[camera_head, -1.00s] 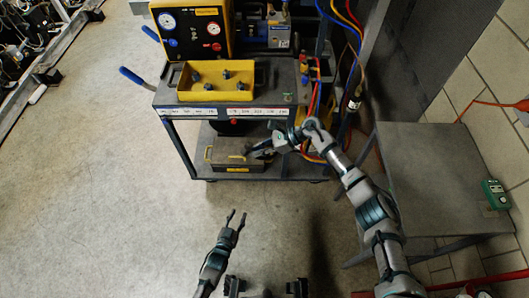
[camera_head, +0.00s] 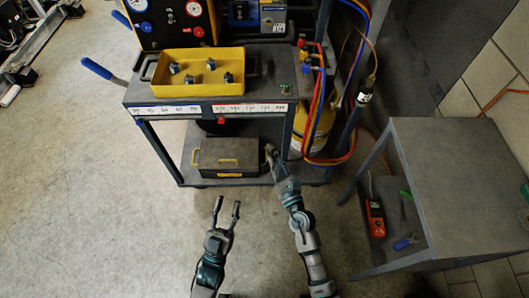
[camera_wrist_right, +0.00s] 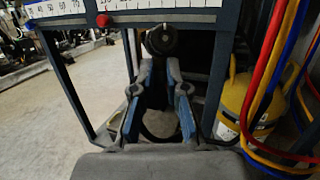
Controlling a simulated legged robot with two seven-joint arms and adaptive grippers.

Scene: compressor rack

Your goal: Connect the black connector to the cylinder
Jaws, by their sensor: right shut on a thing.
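The yellow cylinder (camera_head: 309,130) stands at the right side of the cart, partly hidden by hoses; it also shows at the right of the right wrist view (camera_wrist_right: 246,98). My right gripper (camera_head: 269,151) is in front of the cart's lower shelf, near the right end of a grey case. In the right wrist view its blue-padded fingers (camera_wrist_right: 160,72) are shut on a round black piece (camera_wrist_right: 161,39), which looks like the black connector. The piece is apart from the cylinder in that view. My left gripper (camera_head: 228,203) is open and empty above the floor.
The cart (camera_head: 150,112) carries a yellow tray (camera_head: 158,72) with several dark fittings. The grey case (camera_head: 229,155) lies on its lower shelf. Red, blue and yellow hoses (camera_head: 318,120) hang at its right. A grey table (camera_head: 455,170) stands at right.

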